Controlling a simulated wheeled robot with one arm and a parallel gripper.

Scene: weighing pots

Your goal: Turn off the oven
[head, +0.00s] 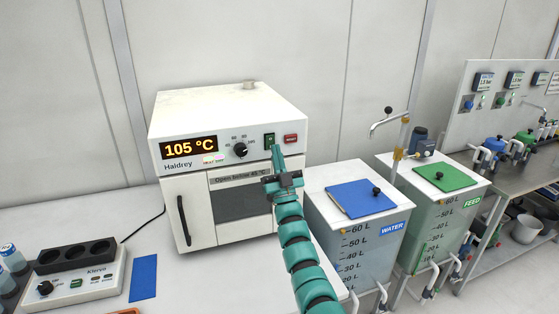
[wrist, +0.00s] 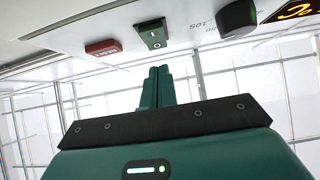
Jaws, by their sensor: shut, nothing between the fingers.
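The white oven (head: 230,112) stands on the bench in the head view. Its display (head: 190,147) is lit and reads 105 °C. A black dial (head: 240,149), a green switch (head: 269,141) and a red button (head: 290,139) sit on its front panel. My gripper (head: 276,150) is shut and empty, just in front of the panel below the green switch. In the wrist view, which is upside down, the closed fingers (wrist: 158,72) point toward the green switch (wrist: 152,33). The red button (wrist: 103,47) is beside it. I cannot tell whether the fingertips touch the panel.
The oven door has a black handle (head: 183,220) at left. The WATER tank (head: 355,240) and FEED tank (head: 440,215) stand to the right of the oven.

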